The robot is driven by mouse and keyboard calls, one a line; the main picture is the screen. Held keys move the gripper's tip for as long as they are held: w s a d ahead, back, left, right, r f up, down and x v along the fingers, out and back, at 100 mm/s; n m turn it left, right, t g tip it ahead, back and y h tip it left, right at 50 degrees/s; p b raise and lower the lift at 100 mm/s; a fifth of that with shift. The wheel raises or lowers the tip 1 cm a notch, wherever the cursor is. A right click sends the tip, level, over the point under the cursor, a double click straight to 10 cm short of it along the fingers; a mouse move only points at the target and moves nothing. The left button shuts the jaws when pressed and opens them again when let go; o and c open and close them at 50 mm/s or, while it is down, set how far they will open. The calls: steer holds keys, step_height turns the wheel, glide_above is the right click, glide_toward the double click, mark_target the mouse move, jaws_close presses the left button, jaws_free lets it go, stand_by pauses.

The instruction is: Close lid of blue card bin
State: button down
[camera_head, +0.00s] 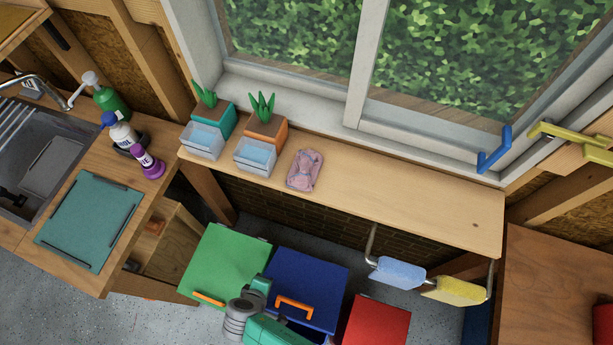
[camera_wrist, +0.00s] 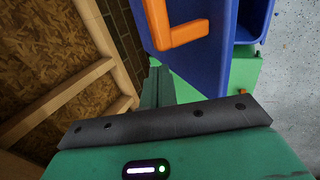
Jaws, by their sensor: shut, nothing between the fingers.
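The blue card bin's lid (camera_head: 312,275) has an orange handle (camera_head: 294,306) and appears raised, with a dark gap below its near edge in the head view. In the wrist view the blue lid (camera_wrist: 210,72) and its orange handle (camera_wrist: 175,28) loom close, and the blue bin body (camera_wrist: 257,22) shows at the right, apart from the lid. My gripper (camera_wrist: 158,88) is shut and empty, its dark green fingers pointing beside the lid. Contact with the lid cannot be told. In the head view my arm covers part of the bin's front and the fingertips are unclear.
A green-lidded bin (camera_head: 228,265) stands left of the blue bin, and a red-lidded bin (camera_head: 377,325) stands right. A wooden shelf (camera_head: 400,205) runs behind, with blue (camera_head: 398,272) and yellow (camera_head: 457,289) paddle-shaped items below it. Grey floor (camera_head: 160,322) is open at front left.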

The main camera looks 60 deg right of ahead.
steer(key=shift+r, duration=0.1)
steer(key=p+v, duration=0.2)
steer(key=v, duration=0.1)
steer(key=shift+a+p, duration=0.25)
steer(key=shift+p, duration=0.05)
steer(key=shift+s+a+r+p, duration=0.2)
steer(key=shift+a+r+p, duration=0.55)
steer(key=shift+a+p, duration=0.1)
steer(key=shift+a+r, duration=0.1)
steer(key=shift+a, duration=0.1)
